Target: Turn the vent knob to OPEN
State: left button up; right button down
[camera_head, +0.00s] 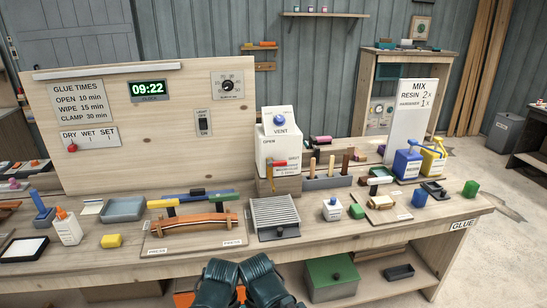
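A white vent box (268,152) stands at the back of the bench, right of the wooden panel. On its sloped top is a round blue knob (279,120) above the word VENT. Its front has the word OPEN and, lower right, a second small label that is hard to read. A red handle (279,163) sits on the front near that label. My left gripper (217,282) and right gripper (263,278) are dark shapes side by side at the bottom edge, in front of the bench and well away from the box. Their fingers cannot be made out.
A ribbed grey rack (275,216) lies in front of the vent box. A holder with several tools (328,182) stands to its right. A curved wooden piece (195,223) with clamps lies left. Blue and yellow pump bottles (407,163) stand further right.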

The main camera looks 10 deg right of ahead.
aim_at(279, 120)
jog(key=i+j+z, duration=0.25)
jog(key=i, duration=0.2)
jog(key=i+j+z, duration=0.1)
jog(key=i+z, duration=0.15)
jog(key=i, duration=0.2)
